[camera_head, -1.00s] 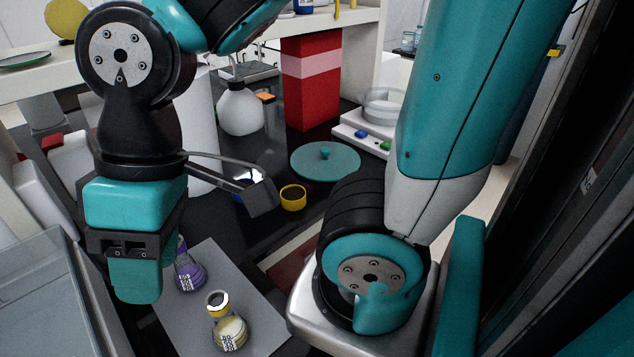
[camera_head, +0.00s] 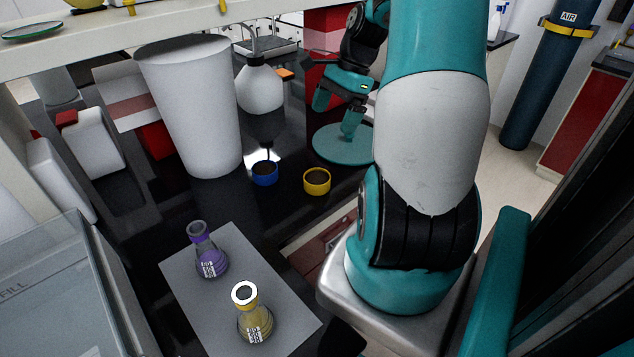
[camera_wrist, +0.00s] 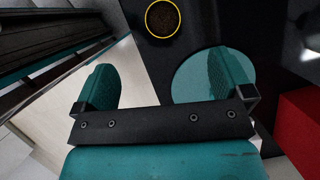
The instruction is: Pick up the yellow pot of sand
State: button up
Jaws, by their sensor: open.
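The yellow pot (camera_head: 317,182) stands upright on the black bench, to the right of a blue pot (camera_head: 265,173). In the wrist view the yellow pot (camera_wrist: 162,19) shows at the top as a yellow rim around dark brown fill, beyond my fingertips. My gripper (camera_head: 337,112) is open and empty, over the round teal plate (camera_head: 335,146), behind and to the right of the yellow pot. In the wrist view my gripper's two teal fingers (camera_wrist: 160,85) are wide apart with nothing between them. The blue pot is not clear in the wrist view.
A grey mat (camera_head: 188,299) in front carries a purple flask (camera_head: 211,262) and a yellow flask (camera_head: 254,322). A large white bin (camera_head: 197,110) and a white round bottle (camera_head: 262,88) stand behind the pots. A red box (camera_head: 322,75) is at the back.

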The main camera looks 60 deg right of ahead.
jog(key=s+d+f+m, duration=0.1)
jog(key=f, duration=0.1)
jog(key=p, duration=0.1)
send_over(315, 177)
jog(key=s+d, duration=0.1)
jog(key=d, duration=0.1)
notch_tip(315, 177, down, 9)
jog(key=shift+s+a+r, duration=0.1)
jog(key=shift+s+a, duration=0.05)
jog(key=shift+p+x, duration=0.85)
jog(key=shift+x, duration=2.3)
jog(key=shift+c, duration=0.3)
jog(key=c, duration=1)
